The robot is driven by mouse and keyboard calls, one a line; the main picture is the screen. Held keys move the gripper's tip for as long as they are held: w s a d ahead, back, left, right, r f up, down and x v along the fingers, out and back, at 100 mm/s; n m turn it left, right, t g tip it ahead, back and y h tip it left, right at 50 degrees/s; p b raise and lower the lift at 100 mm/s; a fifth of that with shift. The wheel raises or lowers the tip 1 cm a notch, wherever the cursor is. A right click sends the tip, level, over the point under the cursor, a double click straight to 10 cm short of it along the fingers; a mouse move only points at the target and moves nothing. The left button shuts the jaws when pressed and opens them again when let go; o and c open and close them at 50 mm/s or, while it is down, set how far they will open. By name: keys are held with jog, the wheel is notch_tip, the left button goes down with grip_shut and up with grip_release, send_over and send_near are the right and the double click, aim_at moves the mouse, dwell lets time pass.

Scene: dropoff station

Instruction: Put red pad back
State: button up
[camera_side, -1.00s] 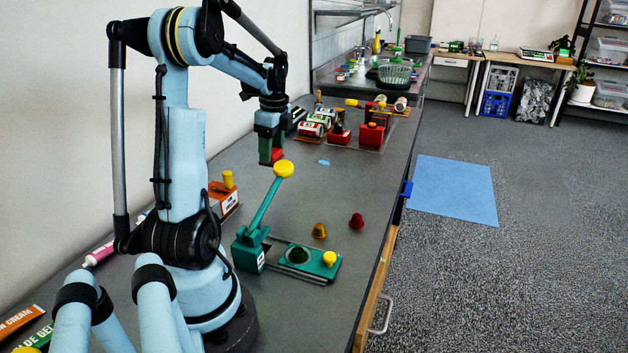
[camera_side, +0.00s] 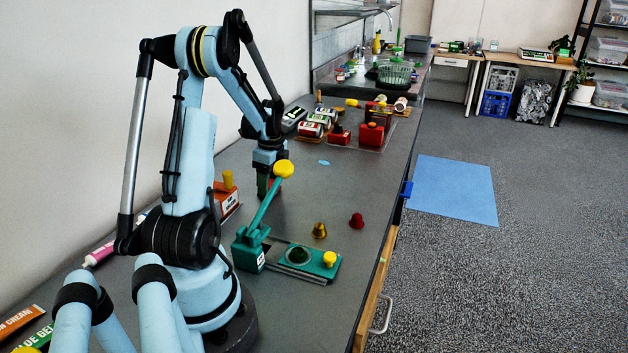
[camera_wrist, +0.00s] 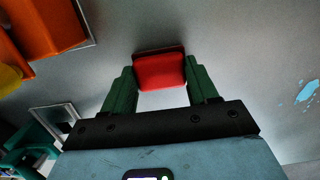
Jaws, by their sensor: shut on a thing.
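The red pad (camera_wrist: 159,71) is a small block with rounded edges. My gripper (camera_wrist: 161,88) has its two green fingers shut on it, one on each side, in the wrist view. In the side view, my gripper (camera_side: 269,187) is low over the grey counter, behind the yellow knob of the green lever press. Only a bit of the red pad (camera_side: 274,183) shows there, partly hidden by the knob and lever. I cannot tell whether the pad touches the counter.
An orange-red box with a yellow knob (camera_side: 226,195) stands left of my gripper. The green lever press (camera_side: 252,250) stands in front. A yellow cone (camera_side: 319,230) and a red cone (camera_side: 357,220) sit to the right. Red devices (camera_side: 372,132) stand further back. Counter between is clear.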

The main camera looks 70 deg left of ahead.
jog(key=shift+f, duration=0.1)
jog(key=o, duration=1)
jog(key=r, duration=0.8)
jog(key=w+d+r, duration=0.1)
jog(key=r, duration=0.3)
jog(key=shift+r, duration=0.1)
